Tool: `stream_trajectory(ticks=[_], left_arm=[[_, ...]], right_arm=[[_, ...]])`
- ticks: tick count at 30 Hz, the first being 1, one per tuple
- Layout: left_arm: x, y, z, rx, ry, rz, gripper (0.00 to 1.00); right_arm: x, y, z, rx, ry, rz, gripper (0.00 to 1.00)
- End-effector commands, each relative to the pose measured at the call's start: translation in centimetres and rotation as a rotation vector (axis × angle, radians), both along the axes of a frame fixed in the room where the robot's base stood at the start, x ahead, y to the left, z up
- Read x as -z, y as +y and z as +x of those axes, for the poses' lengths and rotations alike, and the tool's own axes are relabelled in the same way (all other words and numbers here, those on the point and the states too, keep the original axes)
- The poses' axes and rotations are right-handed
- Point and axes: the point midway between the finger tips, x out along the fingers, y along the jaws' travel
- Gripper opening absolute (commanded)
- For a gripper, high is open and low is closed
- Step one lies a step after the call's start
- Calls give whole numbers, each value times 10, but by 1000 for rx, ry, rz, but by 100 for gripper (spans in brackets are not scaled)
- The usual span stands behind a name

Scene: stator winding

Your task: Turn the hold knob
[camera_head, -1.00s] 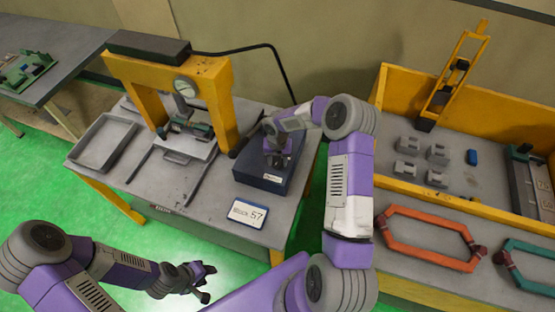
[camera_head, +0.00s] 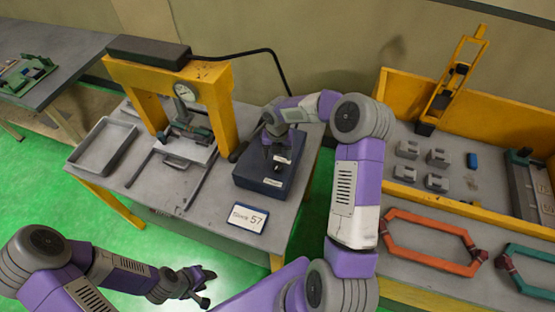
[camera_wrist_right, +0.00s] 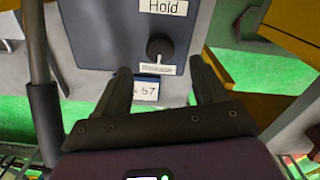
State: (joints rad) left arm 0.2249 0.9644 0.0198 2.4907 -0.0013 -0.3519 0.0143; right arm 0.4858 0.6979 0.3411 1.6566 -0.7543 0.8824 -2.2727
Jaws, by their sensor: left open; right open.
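The dark blue control box (camera_head: 262,184) sits on the right part of the grey bench, and its top face (camera_wrist_right: 100,40) fills the upper part of the right wrist view. A white "Hold" label (camera_wrist_right: 162,6) is at the top there. Below it is a round black knob (camera_wrist_right: 160,47) with a small blurred label (camera_wrist_right: 157,69) under it. My right gripper (camera_wrist_right: 161,68) is open and empty over the box; the knob appears just beyond and between its fingertips, apart from both. It also shows in the head view (camera_head: 277,157). My left gripper (camera_head: 207,285) is open and empty in front of the bench.
A yellow press (camera_head: 222,100) with a gauge stands left of the box, beside a grey tray (camera_head: 102,147). A "57" sign (camera_head: 248,218) lies in front of the box. A yellow-walled workbench (camera_head: 400,90) with parts and an orange coil frame (camera_head: 430,243) is at right.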

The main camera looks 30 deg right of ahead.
Motion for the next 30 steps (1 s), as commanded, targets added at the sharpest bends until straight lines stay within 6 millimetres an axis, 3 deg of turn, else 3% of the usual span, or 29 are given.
stream_trajectory(ticks=[13, 17, 20, 30], left_arm=[[1, 0, 0, 0, 0, 0, 43], [6, 0, 0, 0, 0, 0, 43], [14, 0, 0, 0, 0, 0, 43], [46, 0, 0, 0, 0, 0, 43]], right_arm=[[-8, 0, 0, 9, 1, 0, 71], [-5, 0, -1, 123, 10, -6, 71], [1, 1, -3, 330, 24, -16, 71], [10, 0, -8, 1309, 36, -68, 71]])
